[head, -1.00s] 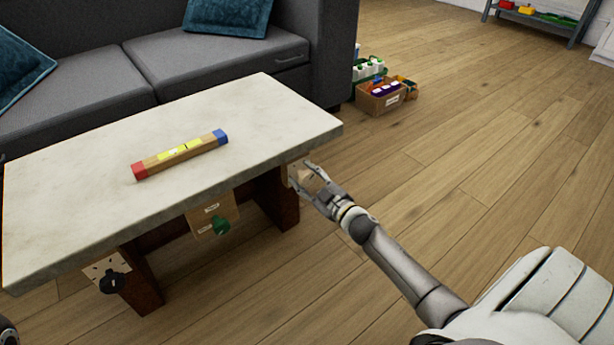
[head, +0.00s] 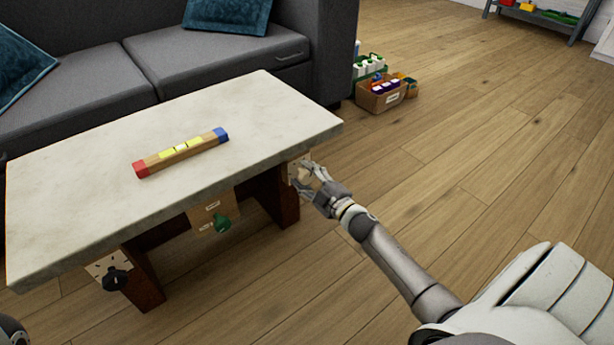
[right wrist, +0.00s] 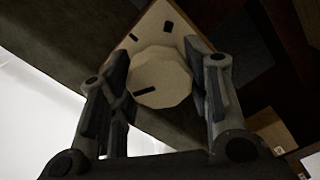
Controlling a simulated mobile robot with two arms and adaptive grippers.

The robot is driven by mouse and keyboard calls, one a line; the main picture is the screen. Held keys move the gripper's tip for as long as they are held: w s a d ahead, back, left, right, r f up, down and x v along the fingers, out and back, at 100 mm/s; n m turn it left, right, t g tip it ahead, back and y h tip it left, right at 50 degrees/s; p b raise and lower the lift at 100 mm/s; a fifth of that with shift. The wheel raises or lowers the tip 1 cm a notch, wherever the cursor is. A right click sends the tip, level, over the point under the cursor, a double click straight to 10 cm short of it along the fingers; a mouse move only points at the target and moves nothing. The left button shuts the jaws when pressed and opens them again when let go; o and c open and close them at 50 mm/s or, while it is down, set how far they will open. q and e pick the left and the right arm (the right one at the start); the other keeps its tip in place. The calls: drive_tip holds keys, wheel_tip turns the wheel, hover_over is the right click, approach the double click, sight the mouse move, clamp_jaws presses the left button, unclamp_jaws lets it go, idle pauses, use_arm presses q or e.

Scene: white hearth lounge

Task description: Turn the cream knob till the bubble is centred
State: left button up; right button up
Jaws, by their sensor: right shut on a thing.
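The cream knob (right wrist: 160,78) is a faceted disc with a dark mark on its face, in front of a plate with dark marks. In the head view it is mostly hidden by my right gripper (head: 308,181), at the table's right end. My right gripper (right wrist: 158,90) is shut on the knob, with a finger on each side. The level (head: 182,153) lies on the tabletop, red end left and blue end right. Its pale bubble (head: 181,148) shows near the middle of the yellow vial, too small to judge exactly.
The stone-topped table (head: 90,190) carries a black knob (head: 116,280) at its front left and a green knob (head: 222,223) under the front edge. A grey sofa (head: 215,70) stands behind. Boxes (head: 383,98) sit on the floor; open floor lies right.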

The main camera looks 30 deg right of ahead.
drive_tip(key=shift+a+f, duration=0.1)
drive_tip(key=shift+f, duration=0.05)
drive_tip(key=o, duration=1)
drive_tip(key=s, duration=0.8)
drive_tip(key=s+d, duration=0.1)
drive_tip(key=s, duration=0.3)
